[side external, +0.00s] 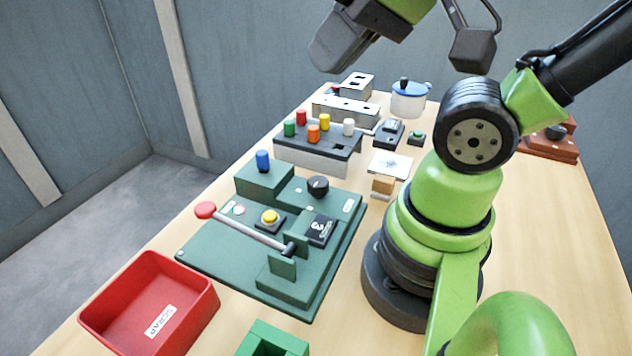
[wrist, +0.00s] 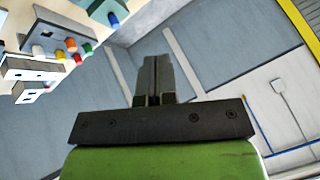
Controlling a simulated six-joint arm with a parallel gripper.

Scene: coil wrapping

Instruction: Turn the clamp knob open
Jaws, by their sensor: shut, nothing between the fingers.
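A round black knob (side external: 318,185) stands on the raised part of the green fixture (side external: 230,255) in the side view; I take it as the clamp knob. It has a light mark on it, but its exact setting is too small to read. My gripper (side external: 326,60) is high above the table at the top of the side view, well away from the knob. In the wrist view my gripper (wrist: 155,70) has its two dark fingers together, with nothing between them. The black knob cannot be made out in the wrist view.
The fixture carries a red-tipped lever (side external: 205,210), a yellow button (side external: 270,216) and a blue peg (side external: 263,160). A grey rack (side external: 340,165) with several coloured pegs stands behind. A red scrap bin (side external: 125,310) is front left. A blue-lidded pot (side external: 409,100) stands farther back.

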